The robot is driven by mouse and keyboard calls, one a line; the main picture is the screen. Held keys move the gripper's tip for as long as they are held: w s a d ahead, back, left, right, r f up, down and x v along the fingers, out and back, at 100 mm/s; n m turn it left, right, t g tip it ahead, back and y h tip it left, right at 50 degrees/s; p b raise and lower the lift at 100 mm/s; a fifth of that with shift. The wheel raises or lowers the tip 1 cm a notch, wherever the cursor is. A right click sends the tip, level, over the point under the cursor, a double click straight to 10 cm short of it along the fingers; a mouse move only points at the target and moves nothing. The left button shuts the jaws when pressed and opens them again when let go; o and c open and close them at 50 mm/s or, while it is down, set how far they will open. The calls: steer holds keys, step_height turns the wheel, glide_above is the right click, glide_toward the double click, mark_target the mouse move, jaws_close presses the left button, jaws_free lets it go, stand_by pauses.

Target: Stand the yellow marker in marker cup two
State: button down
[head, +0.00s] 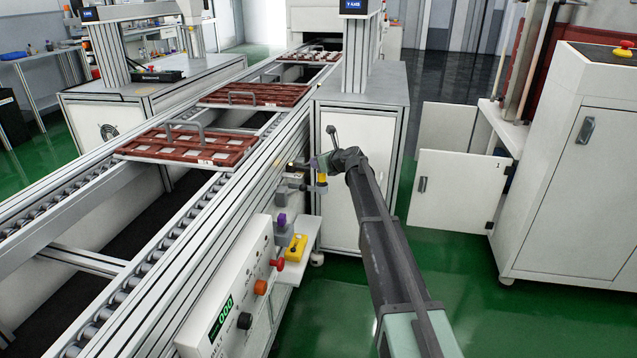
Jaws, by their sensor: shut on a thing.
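My gripper (318,170) is small in the head view, at the end of my arm beside the conveyor's right side. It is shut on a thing. A small upright yellow piece (321,180) shows at the gripper and appears to be the yellow marker; the fingertips are too small to make out. Just left of it are small grey holders (283,192) along the conveyor side. Nearer, a purple piece (282,219) stands in or on a grey block (284,231). I cannot tell which holder is marker cup two, or whether the marker touches one.
A yellow block (297,246) sits on a small white shelf (307,234). A control panel (222,308) with knobs is in front. The conveyor (100,197) carries red-brown trays (180,147). A white cabinet (340,215) stands behind my gripper.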

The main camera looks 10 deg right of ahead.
step_height(320, 180, down, 4)
steer(key=b, duration=0.3)
steer(key=shift+f+b, duration=0.2)
steer(key=shift+b, duration=0.15)
steer(key=shift+r, duration=0.25)
steer(key=shift+f, duration=0.1)
steer(key=c, duration=1.3)
jaws_free()
steer(key=shift+o, duration=0.2)
